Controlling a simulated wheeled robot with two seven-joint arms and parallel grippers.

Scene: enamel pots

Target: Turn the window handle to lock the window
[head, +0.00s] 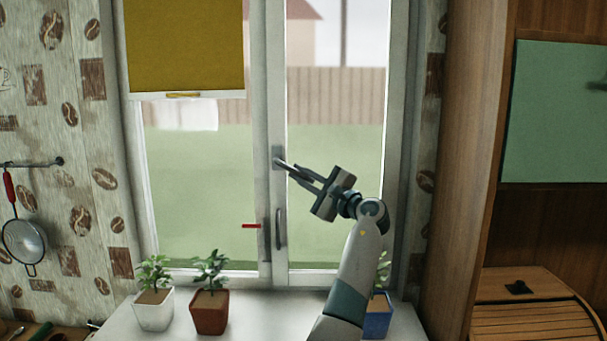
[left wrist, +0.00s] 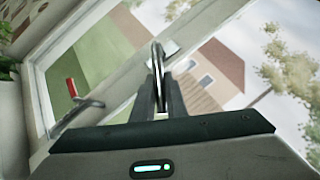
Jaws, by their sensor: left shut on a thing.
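The window handle (head: 279,162) is on the frame post between the two panes, about mid-height. It extends right and slightly down from its mount into my gripper. My left gripper (head: 297,170) is shut on this handle, with its fingers reaching from the right. In the left wrist view the handle (left wrist: 157,60) runs between the two fingers (left wrist: 160,92), and its pale mount shows beyond them. The fingers hide part of the handle. My right gripper is in neither view. The window sash (head: 274,100) looks closed against its frame.
A dark vertical pull (head: 280,229) and a red-tipped lever (head: 251,226) sit lower on the post. Plants in a white pot (head: 153,309), a brown pot (head: 209,313) and a blue pot (head: 377,323) stand on the sill. A yellow blind (head: 184,45) covers the upper left pane.

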